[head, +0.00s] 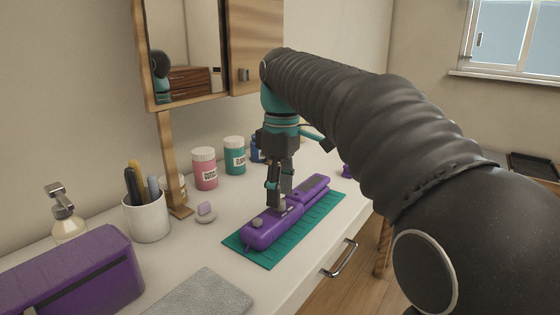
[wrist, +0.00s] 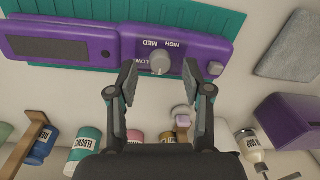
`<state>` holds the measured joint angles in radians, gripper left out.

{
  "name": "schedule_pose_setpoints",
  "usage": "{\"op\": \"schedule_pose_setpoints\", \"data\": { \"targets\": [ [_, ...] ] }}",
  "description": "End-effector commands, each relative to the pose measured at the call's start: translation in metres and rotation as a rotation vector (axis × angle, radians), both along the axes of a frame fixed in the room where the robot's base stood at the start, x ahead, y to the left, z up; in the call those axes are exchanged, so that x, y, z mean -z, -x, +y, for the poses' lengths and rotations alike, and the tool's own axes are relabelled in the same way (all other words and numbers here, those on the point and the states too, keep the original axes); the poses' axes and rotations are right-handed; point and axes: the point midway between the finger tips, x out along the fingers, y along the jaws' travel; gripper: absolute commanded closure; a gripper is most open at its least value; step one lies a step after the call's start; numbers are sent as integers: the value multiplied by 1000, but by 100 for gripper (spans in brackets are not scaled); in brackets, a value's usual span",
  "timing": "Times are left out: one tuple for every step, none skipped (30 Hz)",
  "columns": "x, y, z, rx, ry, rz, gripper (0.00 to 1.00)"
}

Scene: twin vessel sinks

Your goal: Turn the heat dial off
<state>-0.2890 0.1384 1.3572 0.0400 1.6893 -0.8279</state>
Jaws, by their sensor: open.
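A purple heat device (head: 262,232) lies on a teal mat (head: 240,246) on the white counter. In the wrist view its grey heat dial (wrist: 160,63) shows on the purple body (wrist: 108,42), with LOW, MED and HIGH printed around it. An OFF label is not readable, and I cannot tell the dial's exact setting. My gripper (head: 277,204) points down over the device. In the wrist view my gripper (wrist: 160,82) is open and empty, its fingers on either side of the dial. I cannot tell whether they touch it.
Pink (head: 205,170) and teal (head: 234,156) jars, a soap dish (head: 205,213) and a white cup (head: 146,217) with pens stand behind. A purple case (head: 70,275) and grey cloth (head: 205,297) lie at front left.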

Motion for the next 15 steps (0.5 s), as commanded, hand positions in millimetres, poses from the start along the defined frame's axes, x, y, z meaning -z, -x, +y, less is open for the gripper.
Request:
{"op": "schedule_pose_setpoints", "data": {
  "targets": [
    [-8,-1,0,0,-1,-3,50],
    [-13,-2,0,0,0,-4,50],
    [-20,-2,0,0,-1,-3,50],
    [-25,-3,0,0,-1,-3,50],
    [-30,-3,0,0,-1,-3,50],
    [-37,-3,-1,0,-1,-3,50],
    [-42,-3,-1,0,-1,-3,50],
    [-48,-4,-1,0,-1,-4,50],
    [-54,-4,-1,0,-1,-3,50],
    [-58,-5,-1,0,-1,-3,50],
    [-63,-5,-1,0,0,-1,50],
    [-69,-5,-1,0,-1,-3,50],
    [-73,-5,-2,0,0,-1,50],
    [-77,-5,-2,0,-1,-3,50],
    [-82,-6,-2,0,-1,-2,50]
  ]
}}
